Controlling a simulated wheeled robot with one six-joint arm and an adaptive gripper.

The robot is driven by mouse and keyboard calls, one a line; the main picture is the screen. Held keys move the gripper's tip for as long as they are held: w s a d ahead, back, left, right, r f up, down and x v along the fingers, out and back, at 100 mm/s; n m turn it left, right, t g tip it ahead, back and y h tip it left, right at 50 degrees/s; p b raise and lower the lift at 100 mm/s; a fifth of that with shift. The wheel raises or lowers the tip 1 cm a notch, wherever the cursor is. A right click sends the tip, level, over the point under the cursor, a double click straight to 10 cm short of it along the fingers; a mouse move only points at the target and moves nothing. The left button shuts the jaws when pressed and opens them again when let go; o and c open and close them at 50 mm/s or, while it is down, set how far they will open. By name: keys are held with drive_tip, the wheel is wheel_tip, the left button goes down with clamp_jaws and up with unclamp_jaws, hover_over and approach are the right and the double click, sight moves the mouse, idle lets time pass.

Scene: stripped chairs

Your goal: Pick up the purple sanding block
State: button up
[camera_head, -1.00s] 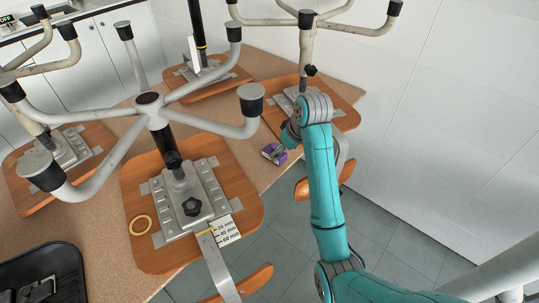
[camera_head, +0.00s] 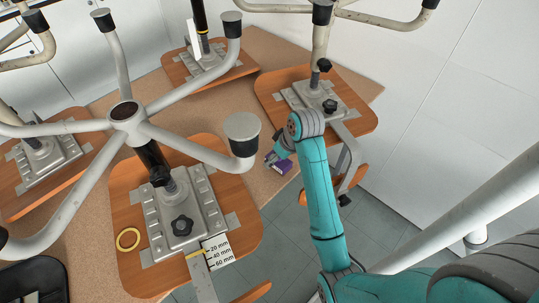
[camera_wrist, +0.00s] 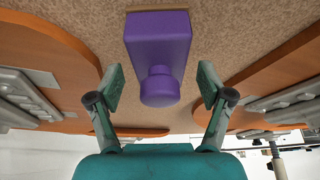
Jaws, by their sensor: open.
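The purple sanding block (camera_head: 283,167) lies on the brown worktop near its front edge, partly covered by my gripper (camera_head: 272,158) in the head view. In the wrist view the block (camera_wrist: 158,38) is a purple box with a round knob (camera_wrist: 160,86) pointing towards me. My gripper (camera_wrist: 160,88) is open, with one finger on each side of the knob and clear space on both sides. The fingers do not appear to touch the block.
Upturned chair seats with metal plates flank the block: one at the left (camera_head: 130,205), one behind (camera_head: 355,112). A grey chair leg with a black cap (camera_head: 242,135) sticks out near my arm. A yellow ring (camera_head: 128,239) lies on the left seat.

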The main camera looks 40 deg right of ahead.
drive_tip(key=shift+w+f, duration=0.15)
drive_tip(key=shift+f, duration=0.3)
drive_tip(key=c, duration=1.3)
drive_tip(key=shift+r, duration=0.1)
